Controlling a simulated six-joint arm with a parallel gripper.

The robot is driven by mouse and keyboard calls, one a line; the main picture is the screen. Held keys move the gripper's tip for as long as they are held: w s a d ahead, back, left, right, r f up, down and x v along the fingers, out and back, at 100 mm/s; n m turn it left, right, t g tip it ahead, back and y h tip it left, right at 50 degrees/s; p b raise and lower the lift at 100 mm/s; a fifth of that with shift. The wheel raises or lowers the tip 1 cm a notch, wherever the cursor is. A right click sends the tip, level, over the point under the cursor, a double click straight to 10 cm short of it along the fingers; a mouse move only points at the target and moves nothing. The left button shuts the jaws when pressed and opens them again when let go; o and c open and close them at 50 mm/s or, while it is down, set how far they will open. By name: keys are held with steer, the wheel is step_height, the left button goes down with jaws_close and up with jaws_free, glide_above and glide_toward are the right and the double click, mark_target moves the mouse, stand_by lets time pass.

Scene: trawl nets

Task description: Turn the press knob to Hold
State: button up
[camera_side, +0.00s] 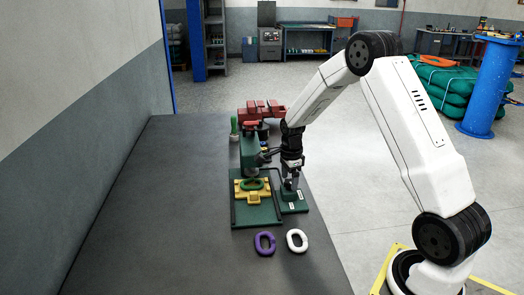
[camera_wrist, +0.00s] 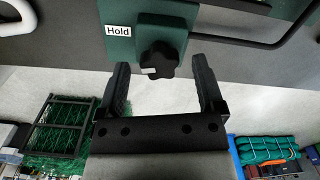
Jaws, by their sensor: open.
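The press (camera_side: 249,153) is a green machine on the dark bench, with a yellow fixture (camera_side: 240,195) on its base. In the wrist view, the black lobed knob (camera_wrist: 158,58) sits on a green panel (camera_wrist: 168,18). A small white mark shows on the knob's lower left edge. A white "Hold" label (camera_wrist: 118,31) is to the knob's upper left. My gripper (camera_wrist: 160,63) is open, its two dark fingertips on either side of the knob in the picture; contact is not visible. In the side view, my gripper (camera_side: 290,185) points down at the panel beside the press and hides the knob.
A green ring (camera_side: 253,183) lies on the yellow fixture. A purple link (camera_side: 265,243) and a white link (camera_side: 297,240) lie in front of the press. Red parts (camera_side: 262,110) stand behind it. The bench (camera_side: 150,215) is clear to the left.

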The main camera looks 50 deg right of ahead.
mark_target(289, 181)
steer(key=shift+r, duration=3.75)
steer(key=shift+n, duration=0.3)
